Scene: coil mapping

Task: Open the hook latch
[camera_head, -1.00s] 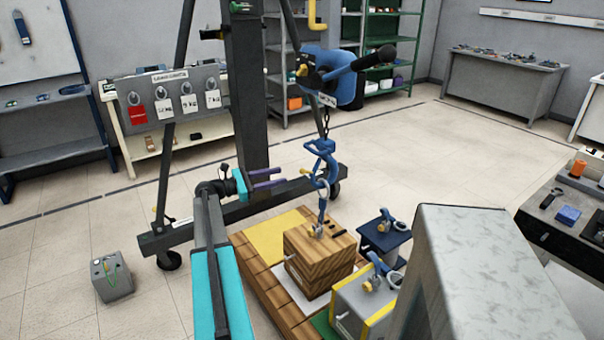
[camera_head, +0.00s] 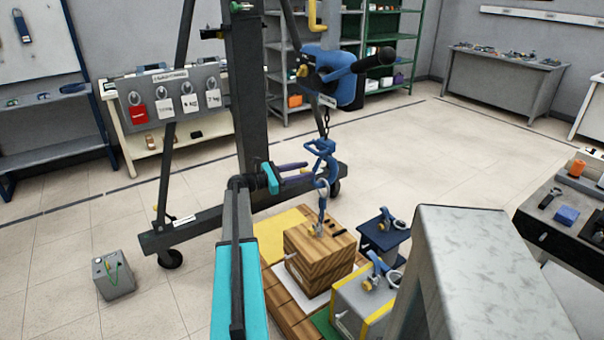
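A blue hook (camera_head: 325,167) hangs on a dark chain from the blue hoist (camera_head: 335,80). A metal ring (camera_head: 322,187) on top of the wooden block (camera_head: 318,252) hangs at the hook's lower end. A blue piece (camera_head: 318,147) sticks out to the left at the hook's top. The latch is too small to tell apart from the hook. My gripper (camera_head: 309,172) has purple fingers. They point right with a gap between them, and their tips are close to the hook's left side. I cannot tell whether they touch it. The gripper appears open, with nothing seen between its fingers.
The block stands on a wooden pallet (camera_head: 277,290). A grey block with yellow edges (camera_head: 360,308) and a dark blue block (camera_head: 385,240) stand to the right. A dark gantry post (camera_head: 250,100) rises behind my gripper. A grey box (camera_head: 113,277) sits on the floor at left.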

